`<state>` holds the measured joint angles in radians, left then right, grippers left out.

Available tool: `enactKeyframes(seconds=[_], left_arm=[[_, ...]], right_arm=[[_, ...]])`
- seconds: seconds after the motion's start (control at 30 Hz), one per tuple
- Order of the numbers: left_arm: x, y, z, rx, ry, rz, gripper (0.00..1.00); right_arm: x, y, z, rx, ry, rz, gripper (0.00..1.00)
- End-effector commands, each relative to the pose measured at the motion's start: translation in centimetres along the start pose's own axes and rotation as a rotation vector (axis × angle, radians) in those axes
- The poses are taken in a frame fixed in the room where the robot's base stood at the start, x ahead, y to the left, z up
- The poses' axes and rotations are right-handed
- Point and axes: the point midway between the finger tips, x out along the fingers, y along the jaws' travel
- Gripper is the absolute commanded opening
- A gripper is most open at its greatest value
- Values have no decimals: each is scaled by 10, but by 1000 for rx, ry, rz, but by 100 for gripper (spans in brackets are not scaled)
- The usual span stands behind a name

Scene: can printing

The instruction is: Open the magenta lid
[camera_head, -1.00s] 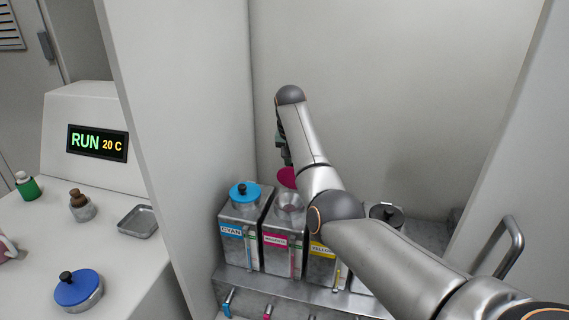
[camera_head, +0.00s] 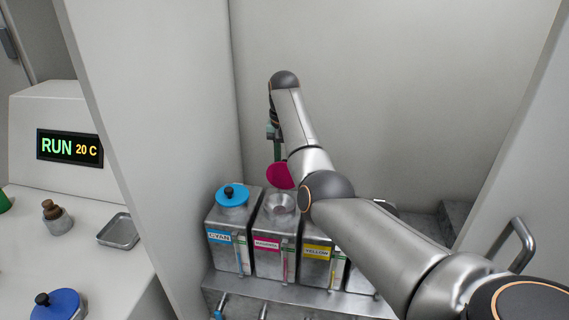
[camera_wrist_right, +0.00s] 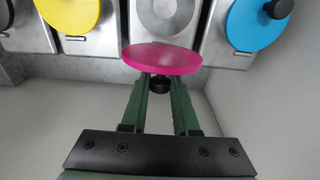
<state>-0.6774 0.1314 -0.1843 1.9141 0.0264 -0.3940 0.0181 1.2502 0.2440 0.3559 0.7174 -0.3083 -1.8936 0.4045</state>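The magenta lid (camera_head: 280,176) is off its tank and tilted, a little above and behind the tank's open round mouth. The magenta tank (camera_head: 275,258) stands between the cyan and yellow tanks, its steel opening bare. In the wrist view the lid (camera_wrist_right: 162,58) is at the fingertips, and its black knob sits between the two green fingers of my right gripper (camera_wrist_right: 160,88), which is shut on it. In the head view this gripper (camera_head: 275,150) is partly hidden by its wrist. My left gripper is not in view.
The cyan tank with its blue lid (camera_head: 232,196) is at the left and the yellow tank (camera_head: 318,262) at the right, partly behind my arm. A white partition (camera_head: 160,120) stands left. A metal tray (camera_head: 118,231) lies on the side counter.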

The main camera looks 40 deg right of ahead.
Motion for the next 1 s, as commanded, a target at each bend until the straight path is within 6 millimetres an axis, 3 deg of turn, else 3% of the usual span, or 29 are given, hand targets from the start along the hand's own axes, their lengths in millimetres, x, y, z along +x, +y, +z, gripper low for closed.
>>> enactKeyframes(seconds=[0.03, 0.27, 0.57, 0.77, 1.0], left_arm=[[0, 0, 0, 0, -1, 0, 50], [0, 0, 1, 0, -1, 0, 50], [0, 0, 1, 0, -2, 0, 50], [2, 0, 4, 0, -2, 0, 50], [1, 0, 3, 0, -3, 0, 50]], right_arm=[[1, 1, 0, 1, -1, 2, 34], [1, 0, 0, 1, -1, 2, 58], [-2, 0, 0, 1, 0, 1, 58], [-30, 0, -1, 1, 3, -2, 58], [-84, -1, 0, 0, -2, -4, 58]])
